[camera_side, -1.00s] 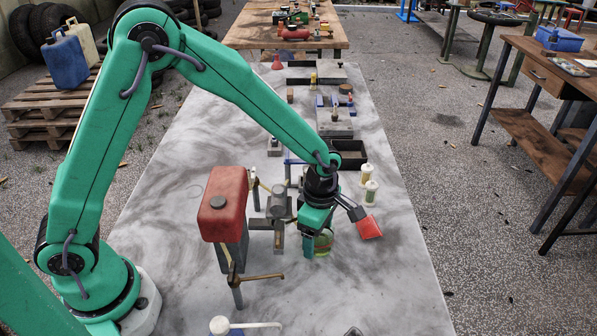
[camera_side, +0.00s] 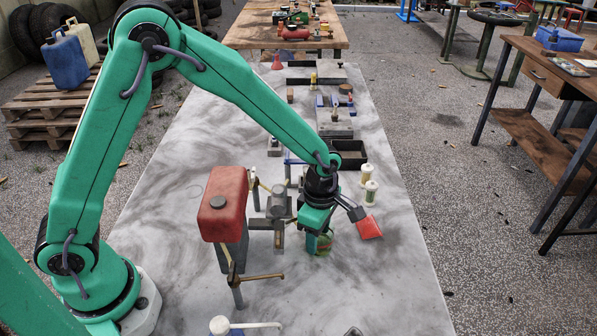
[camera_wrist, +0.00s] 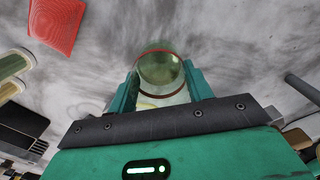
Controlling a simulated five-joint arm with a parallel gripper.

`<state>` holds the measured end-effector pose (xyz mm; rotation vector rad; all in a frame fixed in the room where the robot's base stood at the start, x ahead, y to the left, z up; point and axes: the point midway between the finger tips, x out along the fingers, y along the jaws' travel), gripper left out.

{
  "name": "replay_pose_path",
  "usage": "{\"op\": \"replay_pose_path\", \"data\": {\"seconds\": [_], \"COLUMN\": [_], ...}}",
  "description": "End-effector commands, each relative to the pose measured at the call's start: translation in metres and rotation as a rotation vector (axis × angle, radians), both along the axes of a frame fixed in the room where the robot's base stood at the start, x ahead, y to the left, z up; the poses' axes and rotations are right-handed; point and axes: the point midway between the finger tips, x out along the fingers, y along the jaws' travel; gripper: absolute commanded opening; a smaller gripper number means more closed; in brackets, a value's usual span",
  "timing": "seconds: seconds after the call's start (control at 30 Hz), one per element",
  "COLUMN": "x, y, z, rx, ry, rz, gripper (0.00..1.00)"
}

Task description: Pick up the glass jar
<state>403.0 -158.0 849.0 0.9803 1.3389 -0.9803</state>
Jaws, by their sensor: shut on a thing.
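The glass jar (camera_side: 324,245) is a clear greenish cylinder with a reddish band. It is upright on the grey marbled table (camera_side: 380,290) in the side view, or very near its surface; I cannot tell if there is a gap. In the wrist view the jar (camera_wrist: 160,72) sits between the two green fingers. My gripper (camera_side: 312,243) is shut on the jar, its fingers along opposite sides; it also shows in the wrist view (camera_wrist: 162,92). The fingers hide part of the jar in the side view.
A red tank on a dark stand (camera_side: 224,205) and metal fittings (camera_side: 278,205) stand close left of my gripper. A red square piece (camera_side: 369,227) is close right. Two pale bottles (camera_side: 369,190) stand behind it. The table's front right is mostly clear.

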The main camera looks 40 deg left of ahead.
Motion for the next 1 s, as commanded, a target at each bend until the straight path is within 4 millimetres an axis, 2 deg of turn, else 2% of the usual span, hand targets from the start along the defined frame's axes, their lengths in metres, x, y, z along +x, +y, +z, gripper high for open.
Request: {"op": "replay_pose_path", "data": {"seconds": [0.3, 0.6, 1.0], "x": [0.001, -0.031, -0.027], "y": [0.000, -0.032, -0.029], "z": [0.013, 0.013, 0.100], "rx": [-0.001, -0.001, -0.002], "ry": [-0.003, -0.001, -0.006], "rz": [0.000, -0.004, 0.000], "gripper": [0.24, 0.24, 0.24]}}
